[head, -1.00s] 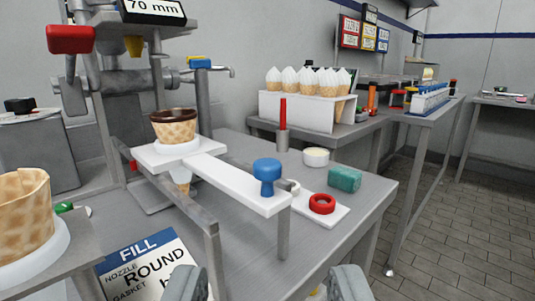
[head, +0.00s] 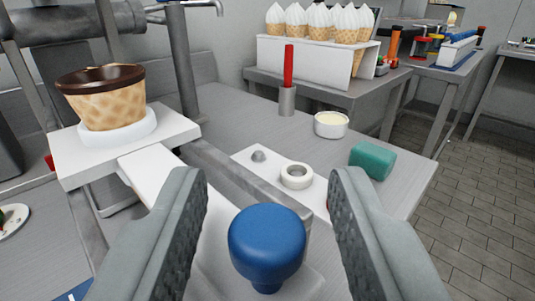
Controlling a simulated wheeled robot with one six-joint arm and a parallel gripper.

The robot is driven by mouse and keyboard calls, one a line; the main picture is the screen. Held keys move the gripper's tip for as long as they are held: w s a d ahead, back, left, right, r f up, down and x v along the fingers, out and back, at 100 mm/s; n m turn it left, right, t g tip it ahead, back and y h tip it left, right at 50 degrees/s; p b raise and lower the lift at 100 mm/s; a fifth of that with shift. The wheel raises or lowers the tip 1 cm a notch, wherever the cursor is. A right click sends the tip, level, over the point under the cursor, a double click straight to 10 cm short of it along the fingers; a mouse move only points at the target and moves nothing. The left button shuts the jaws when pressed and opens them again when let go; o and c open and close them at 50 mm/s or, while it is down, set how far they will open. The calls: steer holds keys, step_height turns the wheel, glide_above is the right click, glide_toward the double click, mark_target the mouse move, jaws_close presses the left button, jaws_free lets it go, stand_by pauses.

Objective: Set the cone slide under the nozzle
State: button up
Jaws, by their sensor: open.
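The cone slide (head: 150,176) is a white bar with a square plate at its far left end. A waffle cup (head: 105,105) with a dark chocolate rim stands upright on that plate in a white ring. A blue knob (head: 267,243) sits on the near end of the slide. My gripper (head: 268,185) is open, with one grey finger on each side of the knob. A gap shows between the knob and each finger. The nozzle is outside the current view.
On the grey bench, a white strip holds a pale ring (head: 297,176) and a grey stub (head: 258,156). A green block (head: 372,161), a cream-filled cup (head: 331,124) and a red rod in a holder (head: 288,78) stand beyond. A rack of cones (head: 310,60) is behind.

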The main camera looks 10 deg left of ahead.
mark_target(152, 156)
steer(key=shift+w, duration=0.3)
steer(key=shift+c, duration=0.2)
jaws_close()
steer(key=w+a, duration=0.1)
steer(key=a, duration=0.1)
steer(key=w+a, duration=0.3)
steer(key=a, duration=0.1)
steer(key=shift+w+a, duration=0.35)
steer(key=shift+w, duration=0.05)
steer(key=shift+o, duration=0.2)
jaws_free()
